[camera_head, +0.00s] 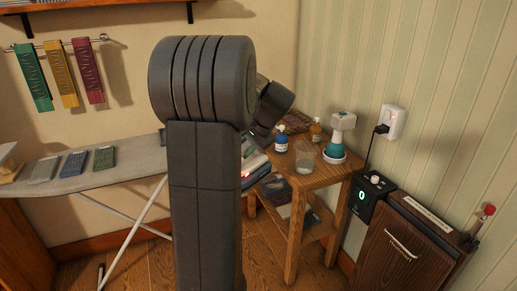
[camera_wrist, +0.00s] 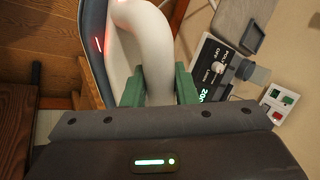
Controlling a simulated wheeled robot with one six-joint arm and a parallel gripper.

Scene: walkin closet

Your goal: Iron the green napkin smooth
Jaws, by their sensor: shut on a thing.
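A dark green napkin (camera_head: 104,157) lies on the grey ironing board (camera_head: 135,165), beside a blue one (camera_head: 73,163) and a grey-green one (camera_head: 44,169). My gripper (camera_wrist: 159,88) has its green fingers closed on the white handle of the iron (camera_wrist: 155,45) in the wrist view. A red light glows on the iron's dark side. In the head view, part of the iron (camera_head: 256,167) with a red glow shows just right of my arm, near the wooden side table (camera_head: 315,178). My arm hides the gripper and the right end of the board there.
The side table holds a blue bottle (camera_head: 281,138), an amber bottle (camera_head: 316,130), a clear beaker (camera_head: 305,157) and a teal-and-white spray bottle (camera_head: 337,137). A black control box (camera_head: 369,198) and wooden cabinet (camera_head: 408,240) stand right. Green, yellow and red cloths (camera_head: 88,70) hang on the wall.

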